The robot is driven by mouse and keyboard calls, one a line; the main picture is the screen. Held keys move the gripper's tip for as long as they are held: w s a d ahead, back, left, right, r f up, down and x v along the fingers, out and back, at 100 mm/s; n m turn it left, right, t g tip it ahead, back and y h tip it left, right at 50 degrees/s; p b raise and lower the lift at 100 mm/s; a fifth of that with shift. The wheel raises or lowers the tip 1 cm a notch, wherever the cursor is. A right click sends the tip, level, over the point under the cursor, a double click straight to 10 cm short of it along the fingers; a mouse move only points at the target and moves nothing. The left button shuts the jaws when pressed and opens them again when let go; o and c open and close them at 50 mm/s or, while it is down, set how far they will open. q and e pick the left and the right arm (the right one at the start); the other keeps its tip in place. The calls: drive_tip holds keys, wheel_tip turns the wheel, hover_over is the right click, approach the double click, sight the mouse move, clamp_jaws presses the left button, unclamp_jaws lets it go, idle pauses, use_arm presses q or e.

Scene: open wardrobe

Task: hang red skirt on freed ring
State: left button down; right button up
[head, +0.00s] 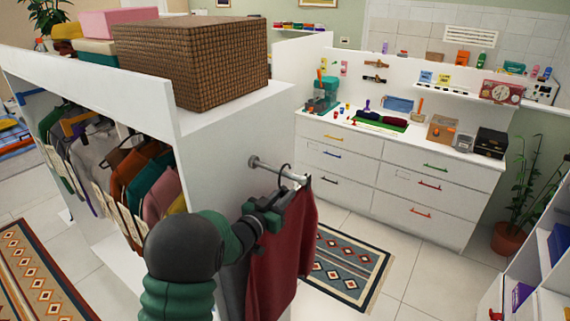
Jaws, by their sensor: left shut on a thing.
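The red skirt (284,255) hangs down beside the white end panel of the wardrobe. A dark hanger hook (285,169) rises above it, at a short metal rod (278,170) that sticks out from the panel. I cannot tell whether the hook rests on the rod or is only in front of it. My left gripper (268,207) is shut at the upper left part of the skirt, just below the rod. The exact grip point is hidden by the gripper. No separate ring can be made out. My right gripper is not in view.
A grey garment (234,293) shows below my left arm. Clothes (150,178) hang inside the open wardrobe (215,150) at left. A wicker box (190,62) stands on top. A white dresser (390,185) stands behind, with a patterned rug (348,268) on the open floor before it.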

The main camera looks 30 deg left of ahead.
use_arm(q)
drive_tip(key=shift+f+b, duration=0.45)
drive_tip(key=shift+f, duration=0.2)
drive_tip(key=c, duration=1.2)
unclamp_jaws()
drive_tip(key=shift+c, duration=0.2)
drive_tip(key=shift+s, duration=0.1)
drive_tip(key=shift+s+f, duration=0.1)
drive_tip(key=shift+s, duration=0.15)
drive_tip(key=s+b, duration=0.1)
drive_tip(key=s, duration=0.4)
drive_tip(key=s+b, duration=0.1)
drive_tip(key=s, duration=0.4)
drive_tip(key=s+b, duration=0.2)
drive_tip(key=s, duration=0.4)
drive_tip(key=shift+s+a, duration=0.1)
drive_tip(key=shift+a, duration=0.3)
